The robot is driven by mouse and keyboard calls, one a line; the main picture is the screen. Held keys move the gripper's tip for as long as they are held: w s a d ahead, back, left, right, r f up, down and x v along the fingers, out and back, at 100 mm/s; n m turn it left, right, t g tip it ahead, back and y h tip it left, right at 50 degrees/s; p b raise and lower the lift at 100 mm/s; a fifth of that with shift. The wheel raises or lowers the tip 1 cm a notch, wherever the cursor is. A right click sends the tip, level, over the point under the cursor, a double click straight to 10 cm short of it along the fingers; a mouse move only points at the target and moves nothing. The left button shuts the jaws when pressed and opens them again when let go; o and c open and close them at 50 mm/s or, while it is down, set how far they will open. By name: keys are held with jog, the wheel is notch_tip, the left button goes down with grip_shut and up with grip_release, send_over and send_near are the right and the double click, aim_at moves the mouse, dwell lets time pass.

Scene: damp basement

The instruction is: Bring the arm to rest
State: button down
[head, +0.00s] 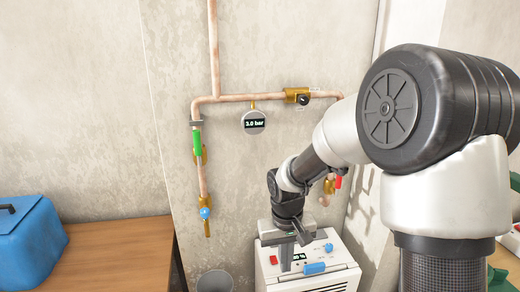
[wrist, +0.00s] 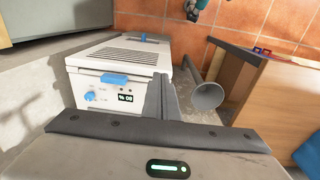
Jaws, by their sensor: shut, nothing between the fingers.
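My gripper (head: 286,264) is shut and empty. It hangs at the end of my bent arm, in front of the white machine (head: 341,274) in the head view. In the wrist view my gripper's fingers (wrist: 165,98) stand together, with the white machine (wrist: 88,66) behind and to the left. The machine has a small display, a red part, blue knobs and a blue handle. I cannot tell whether the fingertips touch it; they seem apart from it.
Copper pipes on the wall carry a gauge (head: 254,122) reading 3.0 bar, a green-handled valve (head: 198,143) and a brass valve (head: 297,95). A blue toolbox (head: 28,240) sits on a wooden table (head: 120,262).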

jog(key=s+d+r+m+t+p, duration=0.1)
jog(key=s+d+r+p, duration=0.2)
jog(key=r, duration=0.6)
jog(key=s+d+r+t, duration=0.1)
jog(key=s+d+r, duration=0.1)
jog(key=s+r, duration=0.5)
jog(key=s+d+r+m+t+p, duration=0.1)
jog(key=s+d+r+t+p, duration=0.1)
jog(key=s+r, duration=0.7)
jog(key=shift+d+r+t+p, duration=0.25)
jog(key=shift+r+t+p, duration=0.15)
jog(key=shift+r+p, duration=0.15)
